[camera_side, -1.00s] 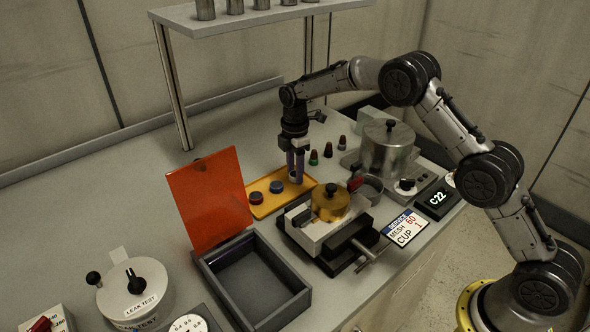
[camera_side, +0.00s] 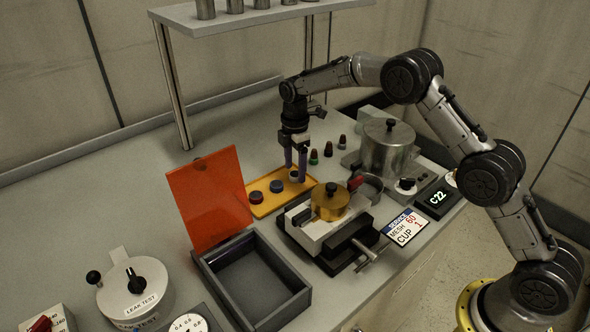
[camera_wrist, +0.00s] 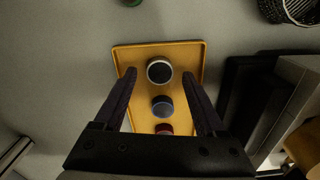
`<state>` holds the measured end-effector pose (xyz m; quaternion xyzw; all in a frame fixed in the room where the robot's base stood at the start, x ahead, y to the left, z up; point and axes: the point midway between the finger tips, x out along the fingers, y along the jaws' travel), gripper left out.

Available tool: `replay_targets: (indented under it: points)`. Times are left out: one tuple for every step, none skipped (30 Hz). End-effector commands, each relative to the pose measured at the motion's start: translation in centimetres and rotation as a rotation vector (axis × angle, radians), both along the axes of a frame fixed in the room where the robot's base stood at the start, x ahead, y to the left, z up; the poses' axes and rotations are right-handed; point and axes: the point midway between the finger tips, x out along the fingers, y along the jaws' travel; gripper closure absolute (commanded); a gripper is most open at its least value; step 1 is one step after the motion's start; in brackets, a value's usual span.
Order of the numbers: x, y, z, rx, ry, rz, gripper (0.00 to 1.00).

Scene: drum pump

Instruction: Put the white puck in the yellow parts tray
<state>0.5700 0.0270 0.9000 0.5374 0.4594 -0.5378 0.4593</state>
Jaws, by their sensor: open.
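The yellow parts tray (camera_side: 258,212) lies flat on the bench behind the vise, and it also shows in the wrist view (camera_wrist: 193,46). The white puck (camera_wrist: 159,70), with a dark top and a white rim, sits in the tray. It also shows small between the fingers in the side view (camera_side: 294,175). A blue puck (camera_wrist: 162,106) and a red puck (camera_wrist: 163,129) stand in line with it in the tray. My gripper (camera_side: 296,166) is open above the tray, its fingertips (camera_wrist: 159,73) on either side of the white puck with gaps between.
The vise (camera_side: 335,230) with a brass cup (camera_side: 330,203) stands close in front of the tray. An orange lid (camera_side: 209,198) stands upright to the left, over a grey open box (camera_side: 258,285). Small dark-bodied cones (camera_side: 328,150) stand just behind right.

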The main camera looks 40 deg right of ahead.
Motion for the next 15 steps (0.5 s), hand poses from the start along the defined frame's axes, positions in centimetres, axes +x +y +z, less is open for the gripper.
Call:
replay_targets:
  points:
    - [0.1,0.0,1.0,0.0,-0.004,0.0,0.27]
    - [0.1,0.0,1.6,0.0,-0.006,0.0,0.27]
    - [0.1,0.0,2.3,0.0,-0.005,0.0,0.27]
    - [0.1,0.0,3.0,0.0,-0.006,0.0,0.27]
    - [0.1,0.0,3.6,0.0,-0.005,0.0,0.27]
    - [0.1,0.0,4.5,0.0,-0.006,0.0,0.27]
    - [0.1,0.0,5.1,0.0,-0.006,0.0,0.27]
    - [0.1,0.0,5.7,0.0,-0.006,0.0,0.27]
    - [0.1,0.0,6.5,0.0,-0.005,0.0,0.27]
    - [0.1,0.0,7.1,0.0,-0.005,0.0,0.27]
    - [0.1,0.0,7.6,0.0,-0.005,0.0,0.27]
    - [0.1,0.0,8.3,0.0,-0.004,0.0,0.27]
    - [0.1,0.0,8.8,0.0,-0.005,0.0,0.27]
    - [0.1,0.0,9.2,0.0,-0.004,0.0,0.27]
    - [0.1,0.0,9.7,0.0,-0.004,0.0,0.27]
